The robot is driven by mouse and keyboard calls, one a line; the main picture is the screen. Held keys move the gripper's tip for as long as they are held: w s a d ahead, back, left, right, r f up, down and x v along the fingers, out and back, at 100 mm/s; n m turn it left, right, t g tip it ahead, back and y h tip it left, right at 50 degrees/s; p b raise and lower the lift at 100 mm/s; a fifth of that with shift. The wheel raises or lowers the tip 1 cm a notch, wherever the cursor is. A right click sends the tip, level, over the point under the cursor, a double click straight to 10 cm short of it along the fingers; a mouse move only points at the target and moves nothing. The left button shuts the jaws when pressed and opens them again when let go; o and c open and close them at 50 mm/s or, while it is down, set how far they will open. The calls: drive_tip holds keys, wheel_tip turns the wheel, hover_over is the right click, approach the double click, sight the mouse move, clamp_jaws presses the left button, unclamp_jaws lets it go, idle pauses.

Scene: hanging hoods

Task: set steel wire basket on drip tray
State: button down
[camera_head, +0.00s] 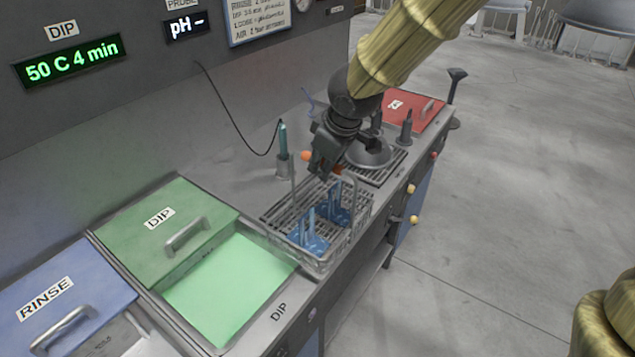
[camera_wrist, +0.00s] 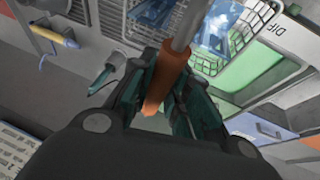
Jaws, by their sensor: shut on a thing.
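The steel wire basket (camera_head: 345,245) holds blue parts and hangs upright from a tall rod with an orange grip. My gripper (camera_head: 325,160) is shut on the orange grip (camera_wrist: 165,75), which shows between the fingers in the wrist view. The basket (camera_wrist: 250,45) shows there at the top. In the head view the basket is over the front part of the slatted drip tray (camera_head: 285,207), beside the open green bath. Its near corner reaches about the tray's front edge. I cannot tell whether its bottom touches the slats; the basket hides much of the tray.
The open dip bath (camera_head: 230,290) with green liquid lies left of the basket, its green lid (camera_head: 165,225) behind. A blue rinse lid (camera_head: 70,300) is further left. A probe (camera_head: 283,140) in a holder stands behind the tray. A domed object (camera_head: 368,153) and red lid (camera_head: 410,107) are beyond.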

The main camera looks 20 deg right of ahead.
drive_tip(key=w+d+f+p, duration=0.2)
drive_tip(key=w+p, duration=0.1)
drive_tip(key=w, duration=0.4)
drive_tip(key=w+d+f+p, duration=0.1)
drive_tip(key=w+p, duration=0.3)
drive_tip(key=w, duration=0.4)
drive_tip(key=shift+d+f, duration=0.4)
drive_tip(key=shift+f, duration=0.45)
drive_tip(key=c, duration=1.3)
unclamp_jaws()
drive_tip(key=shift+f, duration=0.15)
drive_tip(key=shift+c, duration=0.2)
drive_tip(key=shift+s, duration=0.1)
drive_tip(key=shift+r, duration=0.2)
drive_tip(key=b+v, duration=0.2)
drive_tip(key=v, duration=0.9)
drive_tip(key=shift+s+r+b, duration=0.15)
drive_tip(key=shift+r+b, duration=0.15)
drive_tip(key=shift+r, duration=0.05)
drive_tip(key=shift+d, duration=0.1)
